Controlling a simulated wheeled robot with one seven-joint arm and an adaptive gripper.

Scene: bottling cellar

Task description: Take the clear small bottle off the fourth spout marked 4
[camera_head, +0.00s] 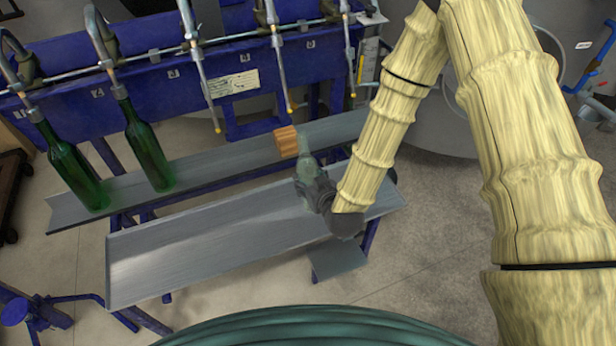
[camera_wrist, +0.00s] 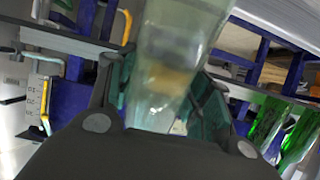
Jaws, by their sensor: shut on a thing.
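The clear small bottle (camera_head: 307,168) is in my gripper (camera_head: 318,188), above the front grey shelf. It looks slightly tilted in the head view, its neck pointing toward the spouts. The spout numbers are too small to read surely. The gripper hides part of the bottle's lower body.
A wooden block (camera_head: 286,141) is beside the bottle's neck. The rear shelf (camera_head: 215,162) and the front shelf (camera_head: 190,245) have bare stretches. The blue filler frame (camera_head: 150,62) stands behind.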

